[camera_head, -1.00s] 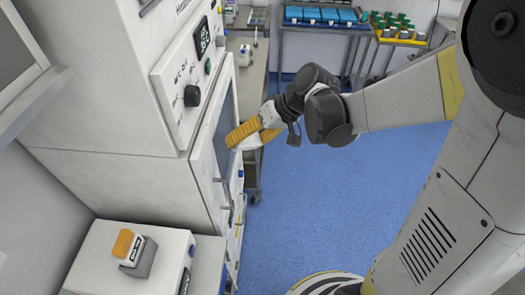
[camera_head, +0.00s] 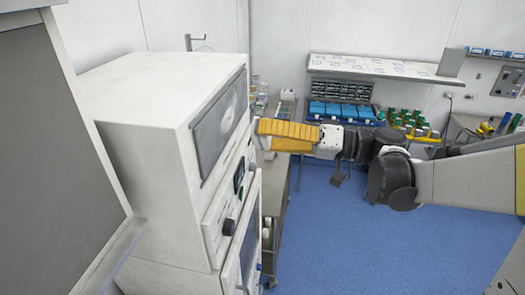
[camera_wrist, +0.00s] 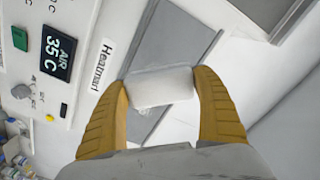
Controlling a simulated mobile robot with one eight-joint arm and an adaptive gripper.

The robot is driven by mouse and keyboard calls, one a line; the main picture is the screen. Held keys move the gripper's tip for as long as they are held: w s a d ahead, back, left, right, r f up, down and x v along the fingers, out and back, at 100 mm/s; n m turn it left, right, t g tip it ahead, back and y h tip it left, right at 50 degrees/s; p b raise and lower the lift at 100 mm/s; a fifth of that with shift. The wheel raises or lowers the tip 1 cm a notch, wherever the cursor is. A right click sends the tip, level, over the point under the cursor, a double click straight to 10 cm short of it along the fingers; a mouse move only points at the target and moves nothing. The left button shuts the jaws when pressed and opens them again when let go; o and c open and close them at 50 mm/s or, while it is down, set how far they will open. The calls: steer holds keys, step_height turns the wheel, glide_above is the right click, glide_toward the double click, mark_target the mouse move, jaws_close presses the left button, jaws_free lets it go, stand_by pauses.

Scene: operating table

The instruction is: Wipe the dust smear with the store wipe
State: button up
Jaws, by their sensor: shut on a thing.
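My gripper (camera_wrist: 160,80) is shut on a white block-like wipe (camera_wrist: 161,88), held between the yellow fingertips in the wrist view. In the head view my gripper (camera_head: 263,133) is beside the front of the white warming cabinet (camera_head: 150,120), near its upper grey panel (camera_head: 208,150). In the wrist view this grey panel (camera_wrist: 175,42) lies behind the wipe; I cannot tell whether they touch. A paler patch shows on the panel in the head view, but I cannot tell whether it is the dust smear. The wipe is mostly hidden by the fingers in the head view.
The cabinet's display (camera_wrist: 57,52) reads AIR 35 C, with a knob and buttons nearby. A bench (camera_head: 279,190) stands behind my gripper. Blue bins (camera_head: 340,110) and a wall shelf (camera_head: 385,68) are at the back. Blue floor (camera_head: 335,235) is open below the arm.

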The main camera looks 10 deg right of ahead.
mark_target(230, 113)
steer(key=shift+p+x, duration=0.3)
steer(key=shift+x, duration=2.7)
steer(key=shift+x, duration=0.95)
